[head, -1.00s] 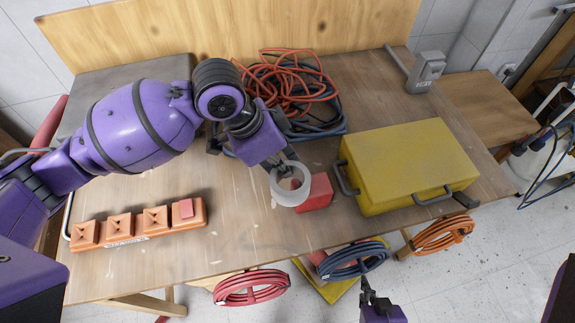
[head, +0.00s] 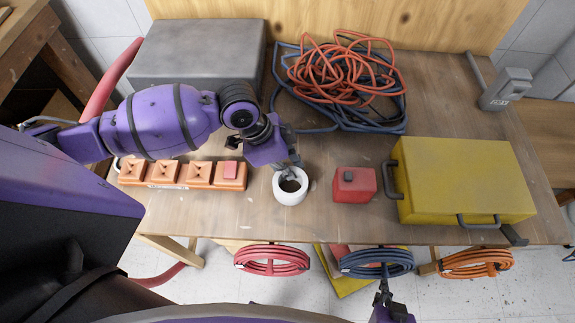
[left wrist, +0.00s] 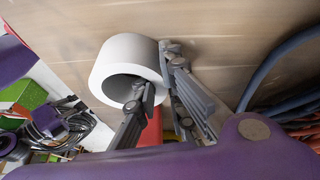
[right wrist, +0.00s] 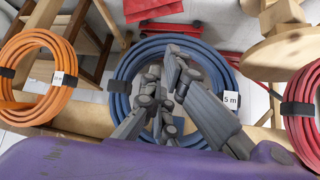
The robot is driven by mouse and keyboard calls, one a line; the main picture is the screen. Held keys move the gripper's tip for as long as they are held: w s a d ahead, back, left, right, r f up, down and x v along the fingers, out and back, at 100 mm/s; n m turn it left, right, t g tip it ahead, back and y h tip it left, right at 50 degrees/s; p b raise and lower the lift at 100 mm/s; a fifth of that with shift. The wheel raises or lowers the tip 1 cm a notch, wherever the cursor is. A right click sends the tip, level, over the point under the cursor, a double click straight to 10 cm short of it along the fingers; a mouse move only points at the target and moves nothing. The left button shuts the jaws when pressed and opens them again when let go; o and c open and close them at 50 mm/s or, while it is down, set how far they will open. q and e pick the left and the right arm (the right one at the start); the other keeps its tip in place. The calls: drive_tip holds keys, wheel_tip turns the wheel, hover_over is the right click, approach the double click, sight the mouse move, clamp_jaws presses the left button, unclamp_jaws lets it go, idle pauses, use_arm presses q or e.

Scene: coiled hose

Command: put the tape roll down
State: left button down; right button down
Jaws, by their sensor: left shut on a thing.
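The white tape roll (head: 289,196) is near the front of the workbench (head: 330,220), its opening facing up in the head view. My left gripper (head: 288,171) is shut on the roll's far wall. In the left wrist view, the left gripper (left wrist: 158,75) has one finger inside the white ring (left wrist: 108,60) and the other outside. Whether the roll's underside touches the bench is not clear. My right gripper (right wrist: 165,62) is below the bench's front edge, in front of a blue hose coil (right wrist: 122,73); its fingertips look close together, but their exact opening is unclear.
A red block (head: 354,186) stands just right of the roll, and a yellow case (head: 465,180) beyond it. An orange socket strip (head: 165,173) lies left. Tangled orange and blue hoses (head: 345,75) lie behind. Red (head: 270,268) and orange (head: 475,268) coils hang in front.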

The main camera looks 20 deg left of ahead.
use_arm(q)
drive_tip(key=c, duration=1.8)
unclamp_jaws()
drive_tip(key=v, duration=0.7)
drive_tip(key=shift+a+r, duration=0.15)
drive_tip(key=shift+r, duration=0.15)
